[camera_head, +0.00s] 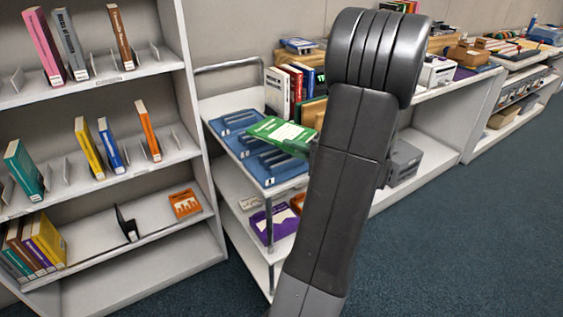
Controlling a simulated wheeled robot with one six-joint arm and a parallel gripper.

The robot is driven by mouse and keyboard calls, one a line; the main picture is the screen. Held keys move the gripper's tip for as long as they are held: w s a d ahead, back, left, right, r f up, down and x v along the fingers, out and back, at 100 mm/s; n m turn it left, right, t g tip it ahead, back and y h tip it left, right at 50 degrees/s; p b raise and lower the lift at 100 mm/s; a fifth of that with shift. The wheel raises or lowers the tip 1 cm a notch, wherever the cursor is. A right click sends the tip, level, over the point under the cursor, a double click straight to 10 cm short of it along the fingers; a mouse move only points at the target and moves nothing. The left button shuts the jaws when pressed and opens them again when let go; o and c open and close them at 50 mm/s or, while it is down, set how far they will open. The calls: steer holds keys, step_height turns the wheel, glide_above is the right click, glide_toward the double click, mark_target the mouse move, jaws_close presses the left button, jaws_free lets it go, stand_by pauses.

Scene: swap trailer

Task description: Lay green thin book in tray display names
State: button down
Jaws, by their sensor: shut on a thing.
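The green thin book (278,130) is tilted nearly flat above the blue trays on the top of a white cart. My gripper (306,149) is shut on its right end; my dark arm hides most of the gripper. One blue tray (233,121) lies at the back left of the cart top, a second (250,143) in the middle, and a third (284,174) at the front, partly under the book. The writing on the tray labels is too small to read. The book appears to be above the trays; I cannot tell whether it touches one.
Upright books (283,88) stand at the back of the cart. A white bookshelf (100,187) with several books is on the left. A low shelf unit (432,152) runs along the wall on the right. Blue carpet (460,240) is clear at the right front.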

steer(key=shift+f+b, duration=0.35)
steer(key=shift+f, duration=3.05)
steer(key=shift+f, duration=0.2)
steer(key=c, duration=1.5)
jaws_free()
steer(key=shift+r, duration=0.15)
steer(key=shift+s+d, duration=0.1)
steer(key=shift+d, duration=0.15)
steer(key=v, duration=1.1)
steer(key=shift+d, duration=0.25)
